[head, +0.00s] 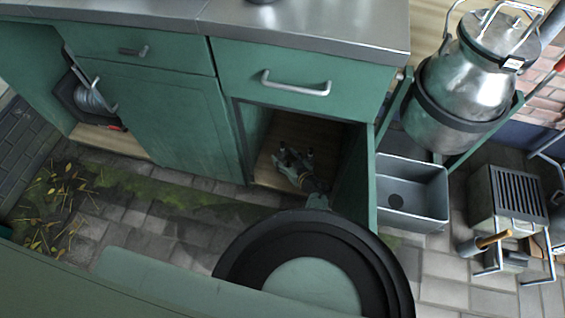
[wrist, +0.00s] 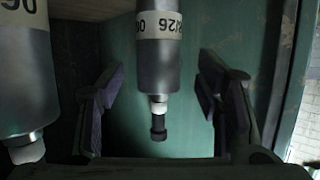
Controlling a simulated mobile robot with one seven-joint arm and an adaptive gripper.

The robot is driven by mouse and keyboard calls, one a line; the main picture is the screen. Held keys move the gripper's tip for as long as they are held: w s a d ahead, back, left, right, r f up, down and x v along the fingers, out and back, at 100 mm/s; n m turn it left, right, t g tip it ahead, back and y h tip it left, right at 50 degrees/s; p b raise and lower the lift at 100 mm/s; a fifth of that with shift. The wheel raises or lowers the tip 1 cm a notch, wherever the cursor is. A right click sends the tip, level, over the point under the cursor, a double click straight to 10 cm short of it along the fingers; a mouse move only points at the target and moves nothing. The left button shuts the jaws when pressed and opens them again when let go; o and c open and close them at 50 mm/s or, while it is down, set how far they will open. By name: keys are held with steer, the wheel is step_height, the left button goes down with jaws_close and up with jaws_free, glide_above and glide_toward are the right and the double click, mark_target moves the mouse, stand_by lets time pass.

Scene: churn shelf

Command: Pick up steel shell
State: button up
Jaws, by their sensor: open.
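In the wrist view, a grey metal cylinder (wrist: 163,70), which looks like the steel shell, has a white label band with dark numbers and a narrow white and black tip. A similar grey cylinder (wrist: 27,95) with a white tip is cut off at the left edge. My gripper (wrist: 158,105) is open, with one finger on each side of the middle cylinder. I see gaps on both sides and no contact. In the head view my gripper (head: 296,158) is inside the open green cabinet. I cannot make out the cylinders there.
The open cabinet door (head: 356,180) stands to the right of my arm. The countertop (head: 310,28) and drawer (head: 300,80) are above the opening. A grey bin (head: 425,215), a metal churn (head: 470,85) and a slatted box (head: 508,200) stand at the right.

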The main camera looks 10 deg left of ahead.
steer(key=b+x, duration=0.1)
steer(key=x, duration=0.2)
steer(key=shift+d, duration=0.1)
jaws_close()
stand_by(0.6)
stand_by(0.4)
